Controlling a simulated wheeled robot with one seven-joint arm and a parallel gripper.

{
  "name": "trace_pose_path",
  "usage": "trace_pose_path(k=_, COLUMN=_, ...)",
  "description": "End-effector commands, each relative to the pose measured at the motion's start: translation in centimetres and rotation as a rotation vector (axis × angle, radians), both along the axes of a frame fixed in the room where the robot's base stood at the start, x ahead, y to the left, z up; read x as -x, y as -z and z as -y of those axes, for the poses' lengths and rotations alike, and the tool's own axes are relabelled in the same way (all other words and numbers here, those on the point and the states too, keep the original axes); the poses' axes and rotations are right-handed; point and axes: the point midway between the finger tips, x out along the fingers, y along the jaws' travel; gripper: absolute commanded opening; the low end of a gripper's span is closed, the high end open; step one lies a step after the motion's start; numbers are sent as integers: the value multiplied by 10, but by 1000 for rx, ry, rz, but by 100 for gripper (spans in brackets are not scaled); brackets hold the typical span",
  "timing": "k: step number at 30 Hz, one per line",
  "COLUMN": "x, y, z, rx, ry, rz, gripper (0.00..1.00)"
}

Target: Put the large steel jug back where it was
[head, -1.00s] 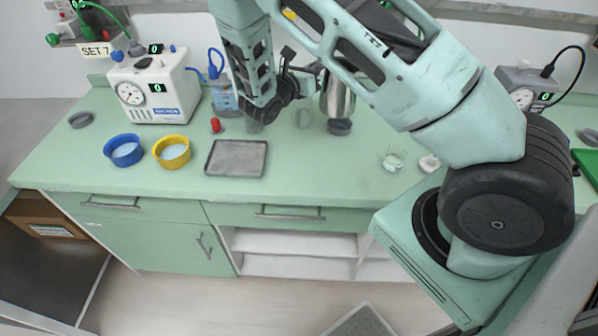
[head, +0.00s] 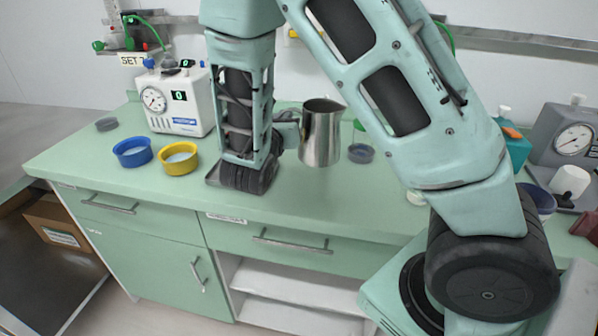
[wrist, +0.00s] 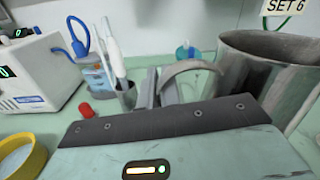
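The large steel jug (head: 321,135) is upright in the head view, beside my gripper (head: 287,131) and apparently held above the counter. In the wrist view the jug (wrist: 275,70) fills the right side, and its curved handle (wrist: 192,68) reaches toward my gripper's fingers (wrist: 163,88). The fingers appear shut on the handle, though the wrist housing hides their lower part. A dark round piece (head: 360,154) is on the counter, to the right of and behind the jug in the head view.
A blue dish (head: 132,153) and a yellow dish (head: 178,160) are at the left. A white gauge device (head: 184,102) stands behind them. A grey gauge device (head: 573,143) is at the right. The front middle counter (head: 310,205) is clear.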

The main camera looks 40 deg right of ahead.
Motion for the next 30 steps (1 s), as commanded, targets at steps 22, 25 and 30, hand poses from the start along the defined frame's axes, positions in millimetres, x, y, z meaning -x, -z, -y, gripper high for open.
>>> trace_pose_path(k=22, x=0, y=81, z=1, rx=2, ry=2, rz=0, gripper=0)
trace_pose_path(k=25, x=0, y=80, z=0, rx=1, ry=2, rz=1, gripper=0)
trace_pose_path(k=30, x=0, y=82, z=0, rx=1, ry=1, rz=1, gripper=0)
